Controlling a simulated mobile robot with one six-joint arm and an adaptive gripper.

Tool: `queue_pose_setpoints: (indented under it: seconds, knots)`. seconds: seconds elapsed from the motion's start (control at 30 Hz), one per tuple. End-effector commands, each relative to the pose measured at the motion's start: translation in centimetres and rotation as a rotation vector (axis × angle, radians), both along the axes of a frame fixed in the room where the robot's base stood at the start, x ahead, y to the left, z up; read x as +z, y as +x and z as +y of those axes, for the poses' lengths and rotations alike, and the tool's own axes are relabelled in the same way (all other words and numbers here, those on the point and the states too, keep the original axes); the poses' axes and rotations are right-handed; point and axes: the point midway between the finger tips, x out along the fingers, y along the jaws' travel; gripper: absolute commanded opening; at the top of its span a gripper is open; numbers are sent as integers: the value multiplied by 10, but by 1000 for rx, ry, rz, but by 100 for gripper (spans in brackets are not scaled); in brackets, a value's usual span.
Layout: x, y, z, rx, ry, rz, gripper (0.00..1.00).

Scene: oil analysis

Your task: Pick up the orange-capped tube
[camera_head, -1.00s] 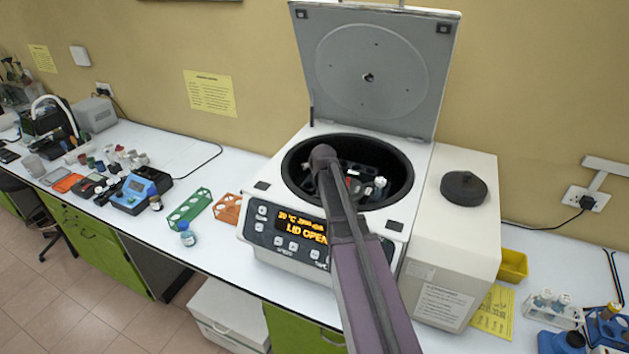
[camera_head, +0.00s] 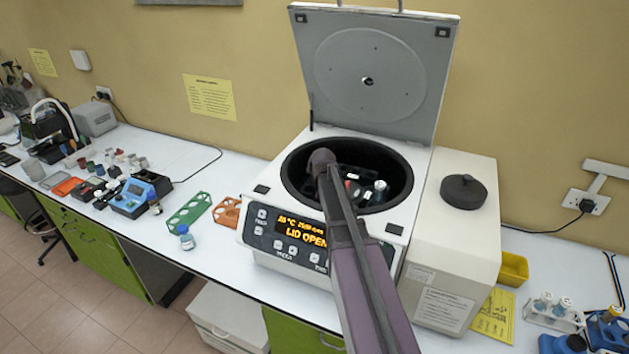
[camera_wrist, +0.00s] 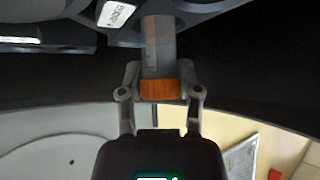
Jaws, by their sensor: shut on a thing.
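The orange-capped tube (camera_wrist: 158,50) shows in the wrist view as a grey tube with its orange cap between my fingers. My gripper (camera_wrist: 160,84) is shut on the cap, one finger on each side. The far end of the tube runs up among grey rotor parts (camera_wrist: 210,8). I cannot tell whether it is still seated or lifted. In the head view my arm reaches into the open centrifuge (camera_head: 272,251), and it hides the gripper and the held tube.
The centrifuge lid (camera_head: 371,70) stands open. A white-capped tube (camera_head: 380,187) shows inside the bowl, whose dark wall (camera_head: 402,168) surrounds the work area.

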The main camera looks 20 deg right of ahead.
Motion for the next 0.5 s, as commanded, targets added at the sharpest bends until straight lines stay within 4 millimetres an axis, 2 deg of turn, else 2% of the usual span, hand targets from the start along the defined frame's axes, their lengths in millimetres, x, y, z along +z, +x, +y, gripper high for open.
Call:
queue_pose_setpoints:
  seconds: [0.5]
  knots:
    - [5,0,1,1,1,1,2]
